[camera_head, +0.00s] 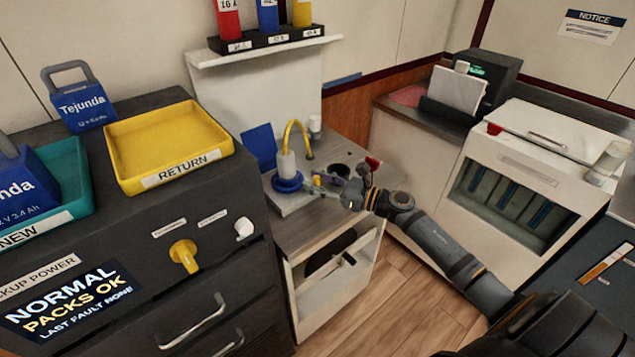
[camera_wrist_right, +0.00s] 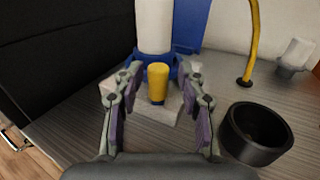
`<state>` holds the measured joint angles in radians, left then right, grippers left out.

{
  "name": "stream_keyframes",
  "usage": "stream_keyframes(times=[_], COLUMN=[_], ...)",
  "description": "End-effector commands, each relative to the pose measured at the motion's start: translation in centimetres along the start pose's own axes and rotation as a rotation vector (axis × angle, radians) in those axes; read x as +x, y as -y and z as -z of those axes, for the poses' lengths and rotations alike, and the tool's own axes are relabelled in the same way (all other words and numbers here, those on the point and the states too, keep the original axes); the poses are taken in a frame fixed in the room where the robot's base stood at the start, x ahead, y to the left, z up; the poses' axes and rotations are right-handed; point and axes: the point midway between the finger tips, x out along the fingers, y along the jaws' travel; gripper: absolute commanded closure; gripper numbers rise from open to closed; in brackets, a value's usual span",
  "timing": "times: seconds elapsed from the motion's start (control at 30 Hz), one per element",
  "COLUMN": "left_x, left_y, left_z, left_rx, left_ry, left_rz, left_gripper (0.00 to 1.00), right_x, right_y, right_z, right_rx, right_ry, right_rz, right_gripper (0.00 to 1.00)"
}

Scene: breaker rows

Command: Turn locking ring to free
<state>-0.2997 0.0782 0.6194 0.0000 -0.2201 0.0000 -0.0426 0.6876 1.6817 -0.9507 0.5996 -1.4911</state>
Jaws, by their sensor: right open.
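The blue locking ring (camera_head: 287,181) sits around the foot of a white cylinder (camera_head: 287,163) on a pale base block. In the right wrist view the blue ring (camera_wrist_right: 128,67) shows behind a yellow peg (camera_wrist_right: 158,82) that stands upright at its front. My right gripper (camera_head: 321,184) reaches in from the right, level with the peg. In the wrist view its two fingers (camera_wrist_right: 157,88) are open, one on each side of the peg, with gaps to it. Part of the ring is hidden behind the peg and fingers. My left gripper is not in view.
A black round cup (camera_wrist_right: 256,134) stands right of the gripper. A yellow hooked tube (camera_head: 304,135) rises behind the white cylinder. A dark cabinet with a yellow RETURN tray (camera_head: 125,178) and a yellow knob (camera_head: 184,255) stands to the left.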

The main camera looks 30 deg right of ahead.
Motion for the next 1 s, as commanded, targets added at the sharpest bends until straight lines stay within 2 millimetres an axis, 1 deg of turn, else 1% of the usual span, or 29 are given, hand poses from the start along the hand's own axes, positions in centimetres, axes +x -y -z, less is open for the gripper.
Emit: stream_keyframes(times=[0.07, 0.17, 0.4, 0.6, 0.8, 1.0], left_x=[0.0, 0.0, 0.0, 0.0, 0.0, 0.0], left_y=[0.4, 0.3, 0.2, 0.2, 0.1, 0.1], left_z=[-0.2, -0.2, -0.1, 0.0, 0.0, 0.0], left_rx=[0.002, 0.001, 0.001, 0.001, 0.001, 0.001], left_ry=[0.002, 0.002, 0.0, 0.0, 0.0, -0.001], left_rz=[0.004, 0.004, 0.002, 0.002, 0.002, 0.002], left_gripper=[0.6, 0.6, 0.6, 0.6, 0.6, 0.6], right_x=[-0.1, -0.6, -4.1, -6.3, -7.4, -7.6], right_y=[0.0, 0.0, 0.0, -0.1, 0.0, 0.1], right_z=[0.0, 0.0, 0.2, 0.2, 0.1, 0.0], right_rx=[0.0, -0.001, -0.001, -0.003, -0.001, -0.001], right_ry=[0.0, -0.001, -0.006, -0.006, -0.003, -0.001], right_rz=[-0.001, -0.001, -0.003, -0.004, -0.001, 0.002], right_gripper=[0.6, 0.6, 0.6, 0.6, 0.6, 0.6])
